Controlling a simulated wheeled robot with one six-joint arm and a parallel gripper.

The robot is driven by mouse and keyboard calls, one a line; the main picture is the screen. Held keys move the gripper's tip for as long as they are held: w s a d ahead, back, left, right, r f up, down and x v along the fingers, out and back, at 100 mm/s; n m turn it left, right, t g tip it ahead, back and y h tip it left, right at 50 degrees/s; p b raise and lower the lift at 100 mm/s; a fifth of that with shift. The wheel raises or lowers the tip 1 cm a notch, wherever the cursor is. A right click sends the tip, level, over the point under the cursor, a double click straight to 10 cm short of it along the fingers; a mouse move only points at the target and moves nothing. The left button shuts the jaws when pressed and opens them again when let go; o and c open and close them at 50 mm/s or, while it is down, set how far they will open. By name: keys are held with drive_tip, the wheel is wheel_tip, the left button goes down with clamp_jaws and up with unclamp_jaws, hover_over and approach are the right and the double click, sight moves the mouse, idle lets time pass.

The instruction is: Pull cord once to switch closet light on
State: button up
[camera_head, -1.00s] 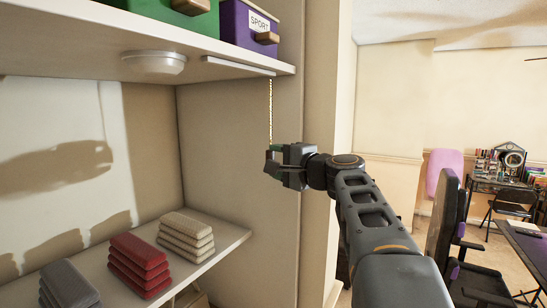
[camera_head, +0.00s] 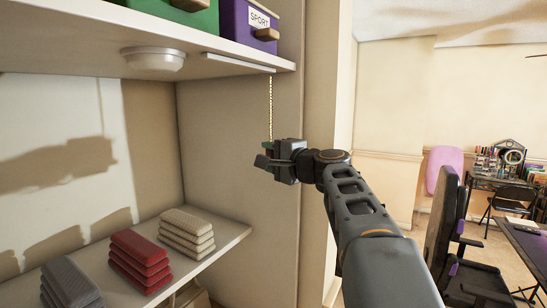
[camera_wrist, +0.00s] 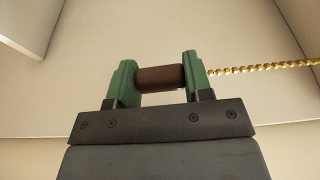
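The cord is a gold beaded chain (camera_head: 270,108) that hangs from under the closet's upper shelf. It also shows in the wrist view (camera_wrist: 262,68), running off to the right. A brown cylindrical handle (camera_wrist: 160,77) at its end lies between the green fingers of my gripper (camera_wrist: 157,80), which touch it end to end. In the head view my gripper (camera_head: 268,152) is at the bottom of the chain, and the handle is hidden there. The round white closet light (camera_head: 153,58) under the shelf shows no clear glow.
The upper shelf (camera_head: 200,68) holds a green box (camera_head: 165,12) and a purple box (camera_head: 240,22). Folded cloth stacks, red (camera_head: 140,262) and beige (camera_head: 187,232), lie on the lower shelf (camera_head: 228,232). A desk chair (camera_head: 447,235) stands at right.

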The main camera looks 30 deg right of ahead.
drive_tip(key=shift+f+b, duration=0.25)
drive_tip(key=shift+b, duration=0.05)
drive_tip(key=shift+f+b, duration=0.5)
drive_tip(key=shift+b, duration=0.05)
drive_tip(key=shift+f, duration=0.1)
drive_tip(key=shift+r+p, duration=0.5)
drive_tip(key=shift+r, duration=0.4)
drive_tip(key=o, duration=0.6)
